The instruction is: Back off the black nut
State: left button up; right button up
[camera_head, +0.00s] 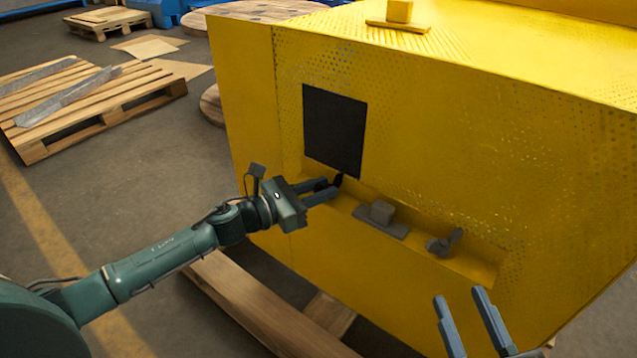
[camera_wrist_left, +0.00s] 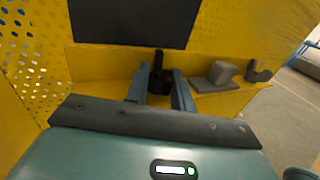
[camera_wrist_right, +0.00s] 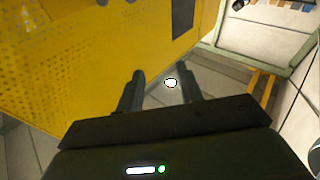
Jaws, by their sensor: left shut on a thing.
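The black nut (camera_wrist_left: 158,76) is a small dark piece with an upright part, at the ledge of the yellow machine housing. My left gripper (camera_head: 334,187) is shut on it, one finger on either side. In the head view the black nut (camera_head: 338,180) shows only as a dark tip by the fingers. The fingers hide its lower part, and its thread cannot be made out. My right gripper (camera_head: 459,298) is open and empty, apart from the housing at the lower right of the head view. It also shows in the right wrist view (camera_wrist_right: 161,80).
The recessed ledge of the yellow housing (camera_head: 560,150) also holds a grey block on a plate (camera_head: 381,213) and a grey knob-like part (camera_head: 445,243). A black panel (camera_head: 335,130) is above the nut. Wooden pallets (camera_head: 90,105) lie on the floor at left.

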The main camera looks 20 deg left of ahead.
pick_arm(q)
jog(key=n+t+y, duration=0.1)
jog(key=y, duration=0.1)
jog(key=n+t+y+p, duration=0.1)
jog(key=n+y, duration=0.1)
jog(key=d+n+t+y+p, duration=0.1)
jog(key=n+t+y, duration=0.1)
jog(key=y, duration=0.1)
jog(key=shift+s+d, duration=0.1)
jog(key=shift+s, duration=0.25)
jog(key=shift+d+n+t+y+p, duration=0.15)
jog(key=shift+n+t+y+p, duration=0.1)
jog(key=shift+n+y, duration=0.85)
jog(key=shift+d+n+t+y+p, duration=0.15)
jog(key=shift+n+y, duration=0.55)
jog(key=shift+y, duration=0.8)
pick_arm(e)
jog(key=shift+s+d+f+h, duration=0.15)
jog(key=shift+s+d+h, duration=0.1)
jog(key=shift+d+h, duration=0.05)
pick_arm(q)
jog(key=shift+f+y, duration=0.1)
jog(key=shift+y, duration=0.2)
jog(key=o, duration=0.8)
pick_arm(e)
jog(key=shift+w, duration=0.1)
pick_arm(q)
jog(key=shift+a, duration=0.1)
pick_arm(e)
jog(key=shift+n, duration=0.3)
